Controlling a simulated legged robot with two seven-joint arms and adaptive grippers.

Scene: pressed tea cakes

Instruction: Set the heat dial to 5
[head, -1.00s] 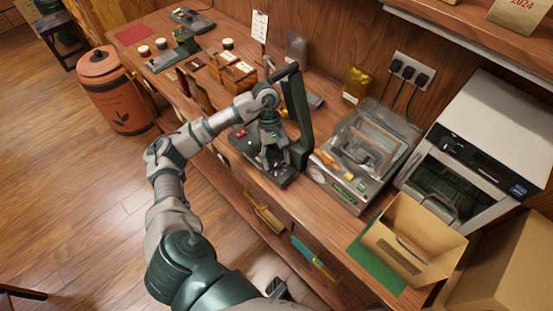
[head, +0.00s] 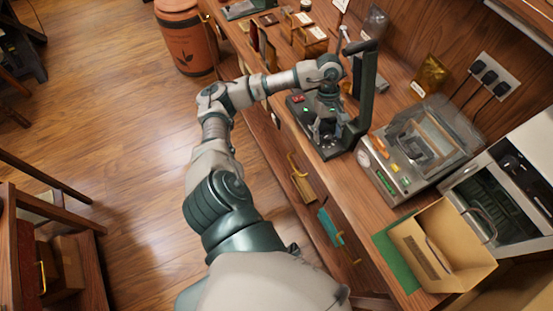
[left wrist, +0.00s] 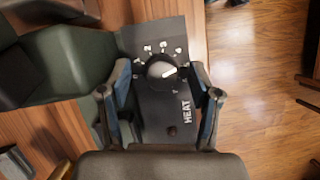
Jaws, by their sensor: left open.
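The heat dial (left wrist: 159,67) is a round black knob with a white pointer, on a dark panel marked HEAT in the left wrist view. Its pointer is aimed to the right and slightly up; the small white digits around it are too blurred to read surely. My left gripper (left wrist: 160,68) is open, one finger on each side of the dial; I cannot tell whether they touch it. In the head view my left gripper (head: 327,128) points down over the base of the dark green press (head: 366,85), and hides the dial there. My right gripper is out of view.
Right of the press stands a machine with a clear cover (head: 432,135), then an open cardboard box (head: 462,270) on a green mat (head: 392,258) and an oven (head: 515,190). Small goods lie behind on the counter. Open floor (head: 110,110) lies to the left.

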